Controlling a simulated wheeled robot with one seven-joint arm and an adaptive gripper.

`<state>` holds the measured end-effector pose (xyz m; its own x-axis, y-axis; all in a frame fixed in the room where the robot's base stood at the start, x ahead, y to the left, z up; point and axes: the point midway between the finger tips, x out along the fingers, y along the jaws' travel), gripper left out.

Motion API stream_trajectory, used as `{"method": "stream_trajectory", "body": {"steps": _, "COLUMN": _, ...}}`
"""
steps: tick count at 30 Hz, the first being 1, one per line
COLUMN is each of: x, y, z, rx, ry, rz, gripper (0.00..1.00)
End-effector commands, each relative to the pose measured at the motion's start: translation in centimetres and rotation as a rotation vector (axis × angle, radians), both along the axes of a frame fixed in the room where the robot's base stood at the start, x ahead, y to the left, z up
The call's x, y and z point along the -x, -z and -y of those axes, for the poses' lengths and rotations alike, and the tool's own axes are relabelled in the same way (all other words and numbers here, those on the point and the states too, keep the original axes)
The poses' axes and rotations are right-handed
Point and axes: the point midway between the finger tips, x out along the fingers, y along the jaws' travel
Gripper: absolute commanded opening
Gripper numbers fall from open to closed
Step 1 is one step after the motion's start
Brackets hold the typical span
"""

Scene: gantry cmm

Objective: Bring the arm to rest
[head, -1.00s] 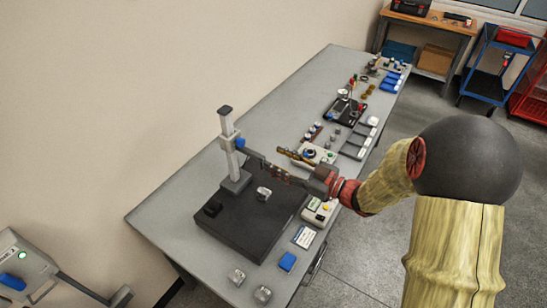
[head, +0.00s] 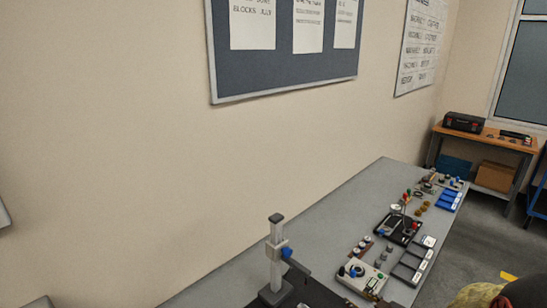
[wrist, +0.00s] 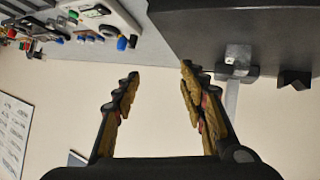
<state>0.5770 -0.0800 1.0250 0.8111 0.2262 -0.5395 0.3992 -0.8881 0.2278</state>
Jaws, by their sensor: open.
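My gripper (wrist: 160,78) shows in the wrist view, its two fingers spread wide apart with nothing between them. The wrist view appears upside down, with the bench at the top and the wall below.
A long grey bench (head: 235,275) runs along the wall. A wooden table (head: 490,143) stands at the far right.

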Motion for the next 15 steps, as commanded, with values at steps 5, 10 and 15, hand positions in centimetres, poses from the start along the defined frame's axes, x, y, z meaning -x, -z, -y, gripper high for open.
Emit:
{"method": "stream_trajectory", "body": {"steps": 5, "x": 2.5, "y": 0.5, "z": 4.9, "rx": 0.105, "ry": 0.193, "rz": -0.160, "gripper": 0.42}}
{"method": "stream_trajectory", "body": {"steps": 10, "x": 6.4, "y": -0.4, "z": 7.8, "rx": 0.162, "ry": 0.362, "rz": -0.313, "gripper": 0.42}}
{"method": "stream_trajectory", "body": {"steps": 15, "x": 11.4, "y": -2.4, "z": 8.4, "rx": 0.169, "ry": 0.505, "rz": -0.462, "gripper": 0.42}}
